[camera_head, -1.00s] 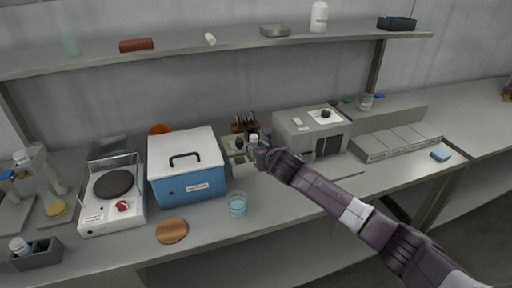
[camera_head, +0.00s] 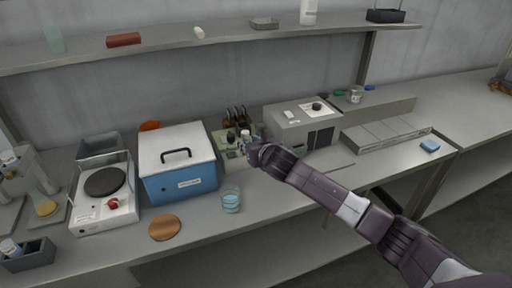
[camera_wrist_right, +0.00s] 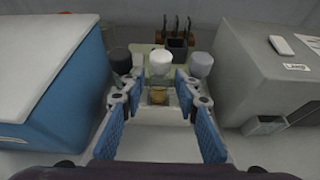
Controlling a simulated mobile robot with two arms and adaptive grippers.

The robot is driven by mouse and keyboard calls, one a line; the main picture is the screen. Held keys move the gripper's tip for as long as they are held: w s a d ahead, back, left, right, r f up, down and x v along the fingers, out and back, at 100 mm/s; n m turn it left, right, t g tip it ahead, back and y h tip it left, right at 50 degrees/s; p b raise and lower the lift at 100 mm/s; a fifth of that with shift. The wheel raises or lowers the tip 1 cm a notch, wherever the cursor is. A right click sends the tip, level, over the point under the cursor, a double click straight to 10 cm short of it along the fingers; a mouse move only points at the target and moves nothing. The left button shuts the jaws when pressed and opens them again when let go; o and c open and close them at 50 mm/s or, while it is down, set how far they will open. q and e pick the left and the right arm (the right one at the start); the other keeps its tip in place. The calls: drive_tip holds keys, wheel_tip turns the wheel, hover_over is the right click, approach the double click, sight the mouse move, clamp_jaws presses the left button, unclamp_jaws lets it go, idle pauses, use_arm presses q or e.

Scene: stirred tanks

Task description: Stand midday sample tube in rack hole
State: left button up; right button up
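The sample rack (camera_head: 226,154) is a pale block on the bench, between the blue box and the grey instrument. Several capped tubes stand at it. Which tube is the midday one I cannot tell. My left gripper is out of view.
The blue box (camera_head: 180,185) stands close on the left, the grey instrument (camera_head: 302,128) close on the right. A glass beaker (camera_head: 230,200) stands in front. A tool holder (camera_head: 237,120) is behind the rack. A shelf (camera_head: 215,40) runs above.

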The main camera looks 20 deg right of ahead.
drive_tip(key=v, duration=1)
drive_tip(key=shift+s+b, duration=0.3)
drive_tip(key=shift+r, duration=0.15)
